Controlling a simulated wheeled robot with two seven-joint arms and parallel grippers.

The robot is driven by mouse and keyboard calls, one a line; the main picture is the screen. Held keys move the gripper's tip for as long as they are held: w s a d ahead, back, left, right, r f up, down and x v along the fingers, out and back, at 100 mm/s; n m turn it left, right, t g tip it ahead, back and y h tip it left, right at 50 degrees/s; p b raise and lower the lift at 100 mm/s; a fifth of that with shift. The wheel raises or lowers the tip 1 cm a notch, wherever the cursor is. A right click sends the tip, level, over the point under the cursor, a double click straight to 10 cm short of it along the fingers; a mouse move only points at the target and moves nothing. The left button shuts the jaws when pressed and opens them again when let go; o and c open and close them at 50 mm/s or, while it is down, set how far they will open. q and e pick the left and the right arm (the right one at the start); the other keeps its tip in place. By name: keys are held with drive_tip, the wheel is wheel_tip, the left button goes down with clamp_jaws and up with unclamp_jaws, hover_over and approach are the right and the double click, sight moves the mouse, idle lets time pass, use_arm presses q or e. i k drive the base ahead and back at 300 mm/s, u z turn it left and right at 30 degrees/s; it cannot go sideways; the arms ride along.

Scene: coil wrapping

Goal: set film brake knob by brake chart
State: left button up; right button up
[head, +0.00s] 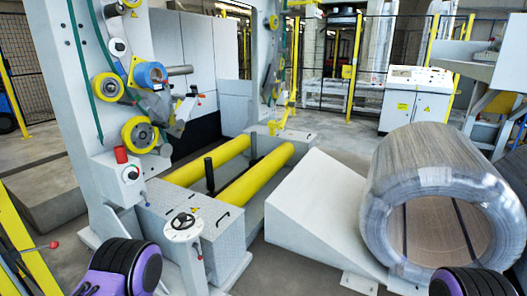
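The wrapping machine's tall frame (68,90) stands at the left and carries a blue roll (150,75) between yellow-rimmed rollers (137,134). A round white dial with a dark centre (116,46) sits on the frame above the blue roll. A second small white dial (131,174) sits lower, below a red cap (121,155). A white handwheel-like disc with marks (183,222) stands on a post in front. I cannot tell which is the film brake knob, and no brake chart is readable. Only purple-and-black parts of my arms show at the bottom edge; neither gripper's fingers show.
Two yellow rollers (258,187) lie behind a metal tread-plate box (197,215). A pale ramp (325,205) leads right to a large film-wrapped coil (383,215). A white control cabinet (416,98) and black mesh fencing (28,75) stand behind. A lever with a red knob (53,245) is at lower left.

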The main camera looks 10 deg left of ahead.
sight(119, 47)
drive_tip(key=u, duration=0.2)
drive_tip(key=i, duration=2.05)
drive_tip(key=u, duration=0.35)
